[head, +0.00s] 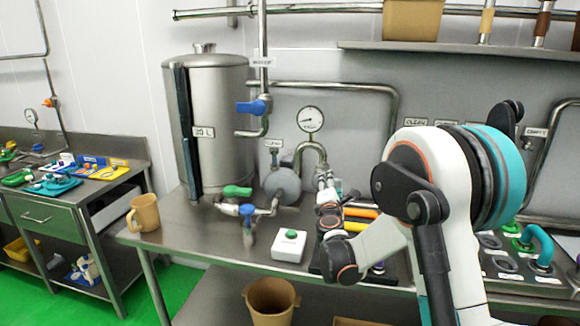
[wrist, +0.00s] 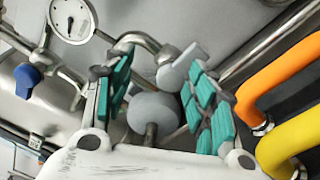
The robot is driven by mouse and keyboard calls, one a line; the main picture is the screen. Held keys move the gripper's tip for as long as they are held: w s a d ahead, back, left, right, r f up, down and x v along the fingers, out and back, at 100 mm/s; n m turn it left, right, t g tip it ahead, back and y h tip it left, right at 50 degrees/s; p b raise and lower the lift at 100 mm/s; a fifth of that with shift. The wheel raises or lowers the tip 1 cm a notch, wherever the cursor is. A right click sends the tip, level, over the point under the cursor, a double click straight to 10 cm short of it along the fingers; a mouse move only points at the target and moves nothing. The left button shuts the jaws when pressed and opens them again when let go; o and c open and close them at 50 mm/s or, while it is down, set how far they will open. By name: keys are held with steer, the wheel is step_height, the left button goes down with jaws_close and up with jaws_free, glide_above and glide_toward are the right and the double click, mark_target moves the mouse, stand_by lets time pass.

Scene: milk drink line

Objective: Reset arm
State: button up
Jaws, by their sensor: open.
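My arm (head: 465,190), white with black and teal parts, rises at the right of the head view and reaches over the steel counter. My gripper (wrist: 162,95) shows in the wrist view with its two teal-padded fingers spread apart. Nothing is held between them. A grey rounded pipe fitting (wrist: 155,112) shows in the gap behind the fingers; I cannot tell how far off it is. In the head view the gripper is small and partly lost among the pipes behind my arm.
The steel counter (head: 185,240) carries a tan mug (head: 146,212), a steel tank (head: 215,120) and a white box with a green button (head: 290,245). A gauge (head: 311,119) and pipes stand behind. Orange (wrist: 280,70) and yellow (wrist: 290,145) tubes lie right of the gripper. A brown bin (head: 270,302) sits below.

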steer(key=s+a+r+n+g+y, duration=0.1)
steer(key=s+a+r+n+y, duration=0.2)
steer(key=s+r+n, duration=0.55)
steer(key=s+a+r+n+y, duration=0.4)
steer(key=n, duration=0.9)
steer(key=s+a+f+n+g+y, duration=0.1)
steer(key=s+n+g, duration=0.2)
steer(key=s+n, duration=0.85)
steer(key=s+d+f+n+g+h, duration=0.1)
steer(key=s+d+f+n+g, duration=0.1)
steer(key=s+f+n, duration=0.2)
steer(key=s+d+f+n+g+h, duration=0.1)
steer(key=s+d+f+n+g, duration=0.1)
steer(key=s+n, duration=0.6)
steer(key=s+d+f+n+g+h, duration=0.1)
steer(key=s+d+f+n+g, duration=0.2)
steer(key=s, duration=1)
step_height(320, 180, down, 4)
steer(key=n, duration=0.3)
steer(key=shift+s+d+r+h, duration=0.25)
steer(key=shift+d+h, duration=0.05)
steer(key=shift+h, duration=0.1)
